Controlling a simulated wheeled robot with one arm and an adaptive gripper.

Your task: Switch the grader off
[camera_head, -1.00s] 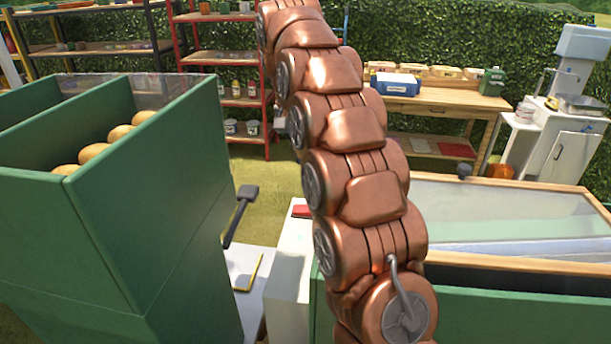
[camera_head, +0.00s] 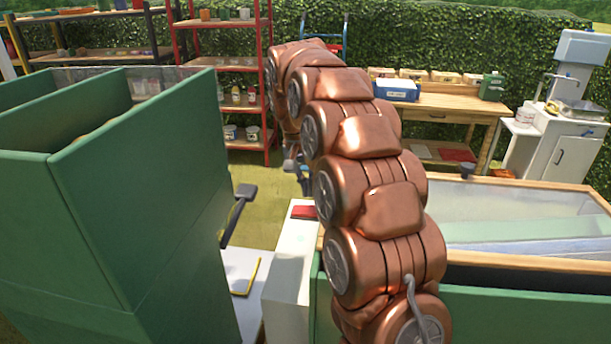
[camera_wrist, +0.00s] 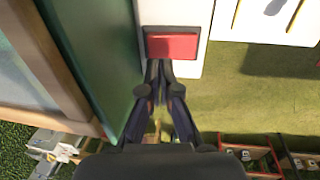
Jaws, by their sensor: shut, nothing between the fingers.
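A red switch (camera_head: 303,212) sits on top of a white post (camera_head: 287,275), right of the tall green hopper (camera_head: 130,190). In the wrist view the red switch (camera_wrist: 172,44) is near the top centre on its white housing (camera_wrist: 188,71). My gripper (camera_wrist: 159,66) is shut and empty, its fingertips close to the lower edge of the switch. I cannot tell whether they touch it. In the head view my arm hides most of the gripper. A dark lever (camera_head: 238,212) stands out from the hopper's right side.
A green bed with a wood-framed glass lid (camera_head: 530,215) stands right of the post; its green wall (camera_wrist: 90,50) is close to the gripper in the wrist view. A white panel (camera_head: 240,280) lies between hopper and post. Shelves (camera_head: 220,65) and a workbench (camera_head: 450,103) stand behind, beyond grass.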

